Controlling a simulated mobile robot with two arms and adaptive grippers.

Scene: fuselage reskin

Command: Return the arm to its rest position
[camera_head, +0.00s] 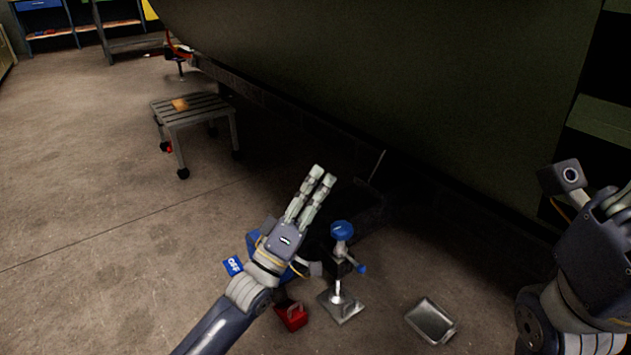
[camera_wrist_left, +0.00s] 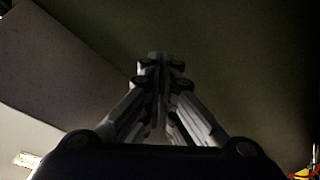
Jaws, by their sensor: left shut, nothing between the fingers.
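My left gripper (camera_head: 318,175) reaches in from the lower left in the head view and points up and away over the floor. Its fingers lie close together with nothing between them. In the left wrist view the left gripper (camera_wrist_left: 158,62) shows its fingers closed, with the dark green panel behind. My right arm (camera_head: 590,255) stands at the right edge of the head view. Its fingers are cut off by the picture edge, so their state cannot be told.
The large dark green fuselage panel (camera_head: 400,80) fills the back. A slatted wheeled stool (camera_head: 190,108) bears a small tan item (camera_head: 180,104). A blue-topped stand (camera_head: 341,300), a red item (camera_head: 292,316) and a metal tray (camera_head: 431,321) are on the floor near my left arm. Floor at left is clear.

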